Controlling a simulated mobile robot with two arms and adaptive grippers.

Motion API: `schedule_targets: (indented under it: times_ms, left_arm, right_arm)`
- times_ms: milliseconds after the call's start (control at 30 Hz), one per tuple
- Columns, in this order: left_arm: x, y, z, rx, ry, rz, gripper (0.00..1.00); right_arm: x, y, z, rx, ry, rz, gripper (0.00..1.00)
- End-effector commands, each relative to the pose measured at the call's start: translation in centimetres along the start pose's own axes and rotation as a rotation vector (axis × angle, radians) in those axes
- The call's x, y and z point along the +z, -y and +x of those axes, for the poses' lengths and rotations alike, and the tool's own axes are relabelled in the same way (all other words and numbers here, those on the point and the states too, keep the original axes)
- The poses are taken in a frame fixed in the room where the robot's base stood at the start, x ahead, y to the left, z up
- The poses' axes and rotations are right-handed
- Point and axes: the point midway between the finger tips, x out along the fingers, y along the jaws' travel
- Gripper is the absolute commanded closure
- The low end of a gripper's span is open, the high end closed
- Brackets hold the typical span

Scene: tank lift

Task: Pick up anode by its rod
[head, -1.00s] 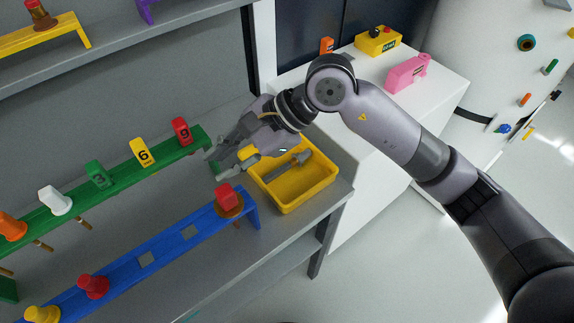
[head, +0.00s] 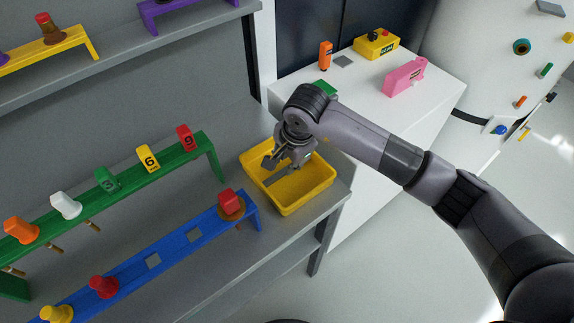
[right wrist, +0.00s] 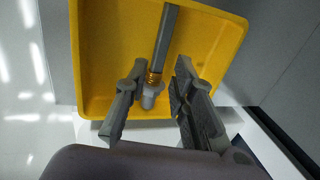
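The anode is a grey rod with a brass-coloured threaded collar and a rounded grey end. It lies in the yellow bin (head: 320,187); in the head view a grey piece of the anode (head: 279,178) shows below my fingers. The right wrist view shows the anode (right wrist: 163,45) running from the top of the picture down between the fingers. My right gripper (head: 285,163) points down into the bin. In the right wrist view the right gripper (right wrist: 158,72) is open, one finger on each side of the collar, with gaps visible. Contact is not apparent. My left gripper is out of view.
The bin stands on a grey bench beside a green rack (head: 128,187) and a blue rack (head: 175,243) holding coloured plugs. A white counter (head: 440,88) behind carries a pink block (head: 404,77) and a yellow box (head: 377,42).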

Motion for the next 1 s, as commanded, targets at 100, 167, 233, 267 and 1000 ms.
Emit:
schedule_targets:
  times_ms: [100,167,233,267,1000]
  left_arm:
    - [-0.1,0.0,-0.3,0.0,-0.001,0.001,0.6]
    - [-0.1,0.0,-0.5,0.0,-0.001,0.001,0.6]
    - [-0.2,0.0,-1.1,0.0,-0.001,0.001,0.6]
    - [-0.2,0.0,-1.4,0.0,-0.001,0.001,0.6]
    - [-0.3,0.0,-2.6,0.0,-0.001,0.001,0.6]
  right_arm:
    - [0.1,0.0,0.8,-0.001,0.001,0.0,0.77]
    - [0.1,0.0,1.0,0.001,0.001,0.001,0.77]
    - [0.2,0.0,1.6,0.003,0.003,0.001,0.77]
    - [0.3,-0.1,2.0,0.004,0.003,0.002,0.77]
    - [0.3,0.0,6.0,-0.001,0.0,0.0,0.9]
